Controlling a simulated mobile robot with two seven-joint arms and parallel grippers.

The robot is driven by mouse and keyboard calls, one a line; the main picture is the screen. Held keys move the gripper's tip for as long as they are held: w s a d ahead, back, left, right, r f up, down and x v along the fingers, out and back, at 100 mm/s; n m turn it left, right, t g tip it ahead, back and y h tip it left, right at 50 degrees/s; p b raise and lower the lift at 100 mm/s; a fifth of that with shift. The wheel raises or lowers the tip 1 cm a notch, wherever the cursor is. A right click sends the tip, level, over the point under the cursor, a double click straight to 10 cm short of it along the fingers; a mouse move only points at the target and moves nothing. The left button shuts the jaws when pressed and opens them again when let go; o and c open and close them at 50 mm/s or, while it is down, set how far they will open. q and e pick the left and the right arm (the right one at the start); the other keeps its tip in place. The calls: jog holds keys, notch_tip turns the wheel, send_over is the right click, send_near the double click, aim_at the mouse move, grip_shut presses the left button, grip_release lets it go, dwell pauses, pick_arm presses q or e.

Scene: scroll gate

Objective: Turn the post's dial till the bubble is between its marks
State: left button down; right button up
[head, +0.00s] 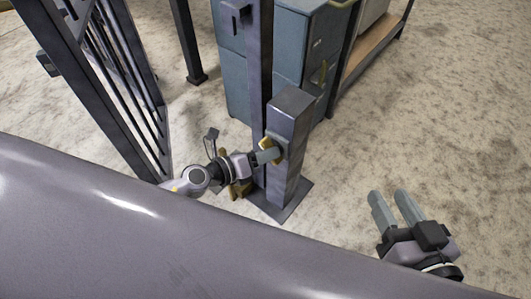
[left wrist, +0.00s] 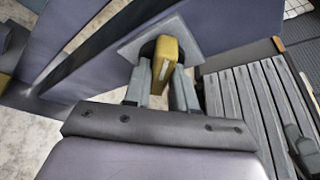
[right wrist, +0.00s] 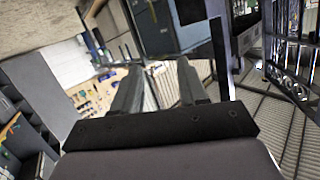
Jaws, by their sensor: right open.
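The post (head: 288,140) is a grey upright box column on a flat base plate. Its dial (head: 271,144) is a brass-coloured bar knob on the side of the post. My left gripper (head: 269,156) is at the dial. My right gripper (head: 396,208) is open and empty, out over the floor to the right of the post.
A barred gate (head: 125,85) stands at the left. A blue-grey cabinet (head: 290,45) stands behind the post, with a wooden-shelved bench (head: 365,40) to its right. A large grey surface crosses the lower left. The floor right of the post is clear.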

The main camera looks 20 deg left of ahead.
pick_arm(q)
jog(key=m+y+p, duration=0.2)
jog(key=m+p, duration=0.1)
jog(key=p, duration=0.3)
jog(key=shift+d, duration=0.1)
pick_arm(e)
jog(key=shift+w+a+r+m+g, duration=0.1)
jog(key=shift+a+m+g, duration=0.15)
jog(key=shift+a+g, duration=0.15)
jog(key=shift+w+a+r+m+g, duration=0.1)
jog(key=shift+a+m+g, duration=0.15)
jog(key=shift+g, duration=0.25)
pick_arm(q)
jog(key=c, duration=1)
grip_release()
jog(key=p+v, duration=0.1)
jog(key=v, duration=0.6)
pick_arm(e)
jog(key=shift+s+d+h, duration=0.3)
jog(key=shift+d, duration=0.15)
